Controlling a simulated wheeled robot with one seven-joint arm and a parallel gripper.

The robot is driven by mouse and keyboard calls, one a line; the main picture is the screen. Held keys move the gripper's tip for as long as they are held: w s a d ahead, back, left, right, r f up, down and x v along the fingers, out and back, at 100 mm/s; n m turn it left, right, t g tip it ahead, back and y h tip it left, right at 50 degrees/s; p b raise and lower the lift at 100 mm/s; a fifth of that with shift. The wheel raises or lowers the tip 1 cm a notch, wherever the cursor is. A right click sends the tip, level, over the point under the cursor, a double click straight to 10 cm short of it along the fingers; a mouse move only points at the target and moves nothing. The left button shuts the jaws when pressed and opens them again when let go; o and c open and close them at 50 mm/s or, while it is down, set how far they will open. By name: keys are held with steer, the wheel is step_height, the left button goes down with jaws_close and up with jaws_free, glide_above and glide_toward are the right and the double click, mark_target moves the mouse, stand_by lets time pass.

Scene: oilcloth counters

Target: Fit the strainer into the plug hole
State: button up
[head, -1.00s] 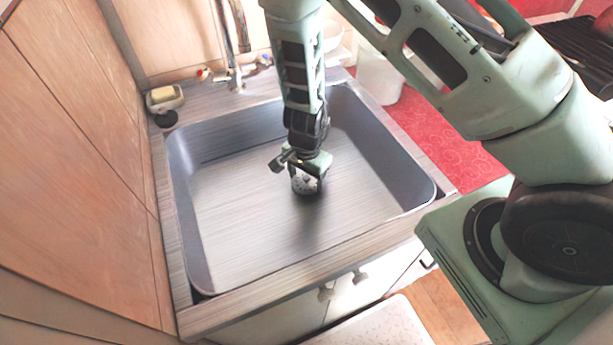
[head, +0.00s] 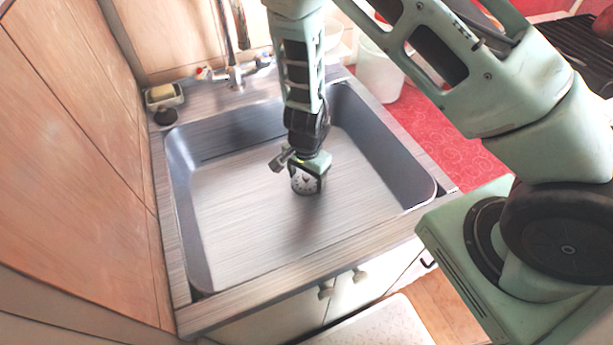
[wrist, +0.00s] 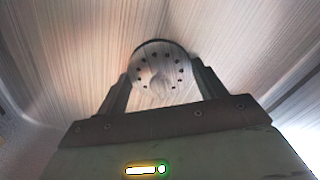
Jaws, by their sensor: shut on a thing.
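The strainer (head: 306,185) is a small round metal piece with dark holes, low in the sink basin. My gripper (head: 308,180) points down into the basin and is shut on the strainer. In the wrist view the strainer (wrist: 160,75) sits between the two fingers (wrist: 158,88), its holed face towards the camera. A dark curved edge shows just behind its top rim there. The plug hole is not clearly visible, and I cannot tell whether that edge belongs to it. The sink (head: 240,225) is a wide grey basin with a bare floor.
The tap (head: 236,75) stands behind the sink. A soap dish (head: 164,96) and a dark round stopper-like piece (head: 165,116) sit at the back left. A white bin (head: 380,75) stands behind right on red cloth. A wooden wall (head: 70,150) borders the left side.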

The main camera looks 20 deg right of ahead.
steer(key=shift+s+d+f, duration=0.1)
steer(key=shift+f, duration=0.3)
steer(key=o, duration=1)
steer(key=shift+f, duration=0.1)
steer(key=shift+s, duration=0.1)
steer(key=shift+d+r+p, duration=0.1)
steer(key=shift+r+p, duration=0.6)
steer(key=shift+r, duration=0.1)
steer(key=r+p, duration=0.3)
steer(key=shift+w+r, duration=0.1)
steer(key=shift+w, duration=0.1)
steer(key=shift+r+p, duration=1.7)
steer(key=shift+r, duration=0.15)
